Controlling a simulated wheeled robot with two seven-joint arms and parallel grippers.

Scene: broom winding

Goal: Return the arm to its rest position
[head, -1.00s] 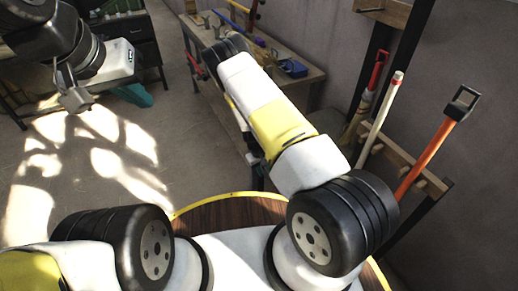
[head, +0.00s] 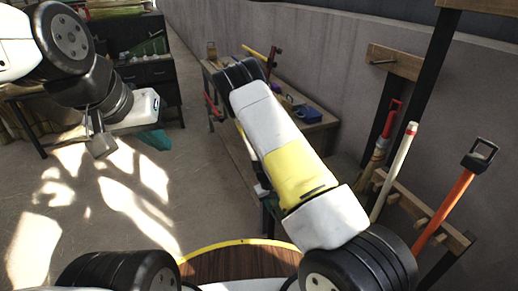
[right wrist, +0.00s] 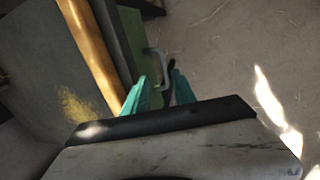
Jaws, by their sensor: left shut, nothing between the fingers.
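My left arm comes in from the upper left of the head view. Its left gripper (head: 154,139) has teal fingers that show below the white wrist housing, over the floor, with nothing seen in them. My right arm (head: 285,150) reaches away from me, over the workbench side; its gripper is hidden behind the arm in the head view. In the right wrist view the two teal fingers of my right gripper (right wrist: 160,82) stand apart, with a gap between them. A grey hooked piece (right wrist: 157,64) shows beyond that gap; I cannot tell how far off it is.
A workbench (head: 308,112) with tools stands along the wall. On the right, a wooden rack (head: 458,240) holds a red-handled broom (head: 388,125), a white pole (head: 394,170) and an orange-handled tool (head: 442,208). A dark cabinet (head: 150,75) stands at the back left. Floor between is clear.

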